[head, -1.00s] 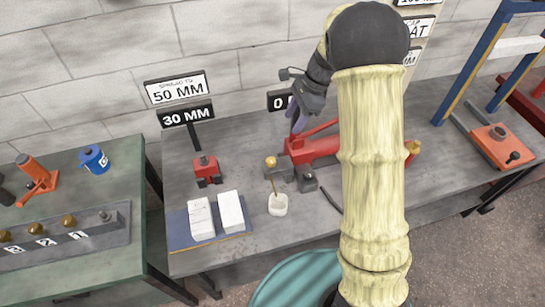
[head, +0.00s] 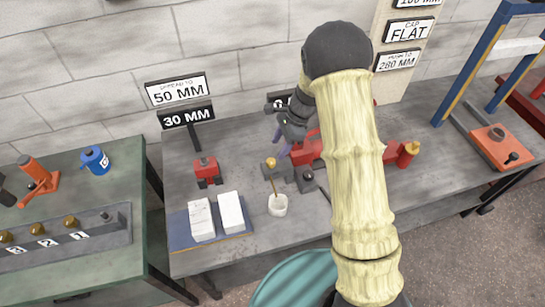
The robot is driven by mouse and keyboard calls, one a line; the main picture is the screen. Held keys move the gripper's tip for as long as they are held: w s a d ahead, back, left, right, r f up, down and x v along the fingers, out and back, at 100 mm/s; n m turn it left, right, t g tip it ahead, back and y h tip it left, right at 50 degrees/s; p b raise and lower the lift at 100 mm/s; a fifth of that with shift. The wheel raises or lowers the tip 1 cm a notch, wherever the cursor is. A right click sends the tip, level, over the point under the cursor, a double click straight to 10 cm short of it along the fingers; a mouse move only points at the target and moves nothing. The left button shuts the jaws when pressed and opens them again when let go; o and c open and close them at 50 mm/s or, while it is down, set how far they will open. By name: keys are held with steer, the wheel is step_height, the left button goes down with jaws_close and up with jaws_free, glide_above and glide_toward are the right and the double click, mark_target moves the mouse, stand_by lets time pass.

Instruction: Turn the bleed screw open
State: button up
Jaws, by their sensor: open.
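A red hydraulic tool (head: 309,149) lies on the grey bench, partly hidden behind my arm. At its left end are grey blocks (head: 280,172) and a dark round knob (head: 308,174). A brass ball (head: 271,163) sits by the left block, with a thin rod running down to a white cup (head: 278,205). I cannot tell which small part is the bleed screw. My gripper (head: 284,151), dark with purplish fingers, is open and empty above the tool's left end, just behind and right of the brass ball; I cannot tell whether it touches anything.
A blue tray (head: 180,230) with two white blocks (head: 231,212) lies left of the cup. A red clamp-like tool (head: 206,171) stands behind it, near signs (head: 186,116). A blue press frame (head: 470,70) stands right. A green bench (head: 120,215) is at left.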

mark_target(271, 161)
steer(key=x, duration=0.6)
steer(key=shift+a+f, duration=0.25)
steer(key=shift+f, duration=0.1)
steer(key=c, duration=1)
